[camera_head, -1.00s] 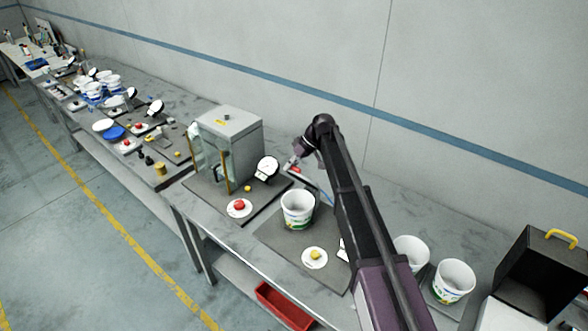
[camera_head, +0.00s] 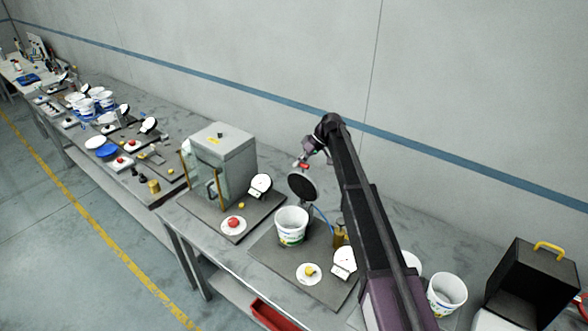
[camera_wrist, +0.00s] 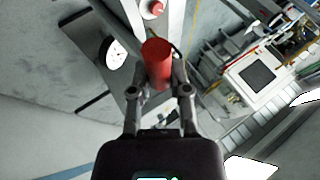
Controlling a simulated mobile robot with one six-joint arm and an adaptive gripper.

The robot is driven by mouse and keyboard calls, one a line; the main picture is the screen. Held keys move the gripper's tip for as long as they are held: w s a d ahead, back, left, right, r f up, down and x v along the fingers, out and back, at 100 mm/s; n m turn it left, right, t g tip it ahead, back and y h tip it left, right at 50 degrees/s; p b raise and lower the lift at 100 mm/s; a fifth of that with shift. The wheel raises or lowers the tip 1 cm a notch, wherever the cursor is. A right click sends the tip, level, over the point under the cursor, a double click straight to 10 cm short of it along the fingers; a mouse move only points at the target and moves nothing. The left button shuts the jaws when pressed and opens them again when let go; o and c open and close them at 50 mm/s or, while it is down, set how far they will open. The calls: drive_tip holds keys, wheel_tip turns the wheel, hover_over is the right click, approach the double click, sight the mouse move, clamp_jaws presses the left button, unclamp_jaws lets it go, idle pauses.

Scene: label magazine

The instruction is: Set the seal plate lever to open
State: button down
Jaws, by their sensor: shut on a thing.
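My gripper (camera_head: 304,160) is at the far side of the station with the white bucket (camera_head: 291,226). It is shut on the red grip of the lever (camera_head: 304,165). In the wrist view the red grip (camera_wrist: 157,63) shows as a short cylinder between the two fingers. Just below the grip in the head view, a dark round plate (camera_head: 302,186) stands tilted up, its face toward the camera, behind and above the bucket. The lever's shaft and pivot are mostly hidden.
A grey cabinet (camera_head: 222,165) and a white dial (camera_head: 260,186) stand left of the bucket. White discs with a red button (camera_head: 233,223) and a yellow button (camera_head: 309,271) lie in front. A brass cylinder (camera_head: 339,236) is close to my arm. An open white bucket (camera_head: 446,293) stands right.

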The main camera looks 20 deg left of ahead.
drive_tip(key=shift+w+d, duration=0.25)
drive_tip(key=shift+w, duration=0.4)
drive_tip(key=c, duration=0.9)
unclamp_jaws()
drive_tip(key=shift+o, duration=0.3)
drive_tip(key=shift+w+f, duration=0.1)
